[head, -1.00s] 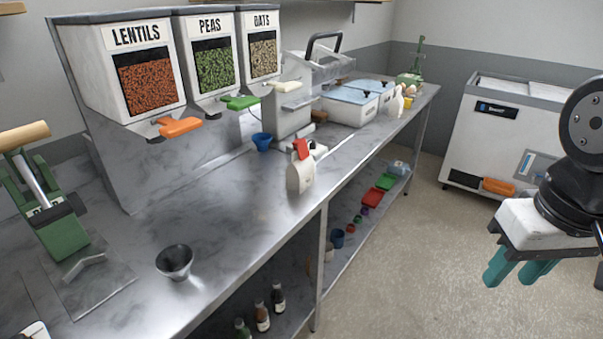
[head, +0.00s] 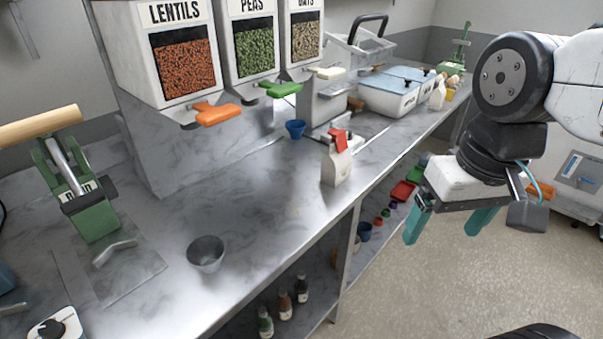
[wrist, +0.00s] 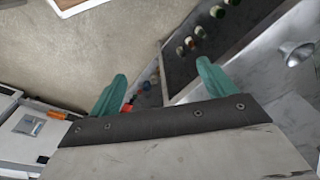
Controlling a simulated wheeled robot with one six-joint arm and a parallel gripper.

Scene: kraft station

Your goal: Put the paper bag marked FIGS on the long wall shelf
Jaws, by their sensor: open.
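A small white paper bag (head: 336,167) with a red clip or top stands upright on the metal counter, right of the middle in the head view. No FIGS lettering can be read on it. Another pale bag (head: 438,95) stands farther back on the counter, its marking also unreadable. My gripper (head: 444,230) has teal fingers, is open and empty, and hangs over the floor to the right of the counter. Its spread fingers also show in the wrist view (wrist: 162,85). The long wall shelf is not clearly in view.
Dispensers of lentils, peas and oats (head: 182,65) stand along the wall. A metal cup (head: 205,254) and a green press (head: 85,195) are on the near counter. Bottles (head: 285,305) and colored items sit on the lower shelf. The floor (head: 450,290) beside the counter is clear.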

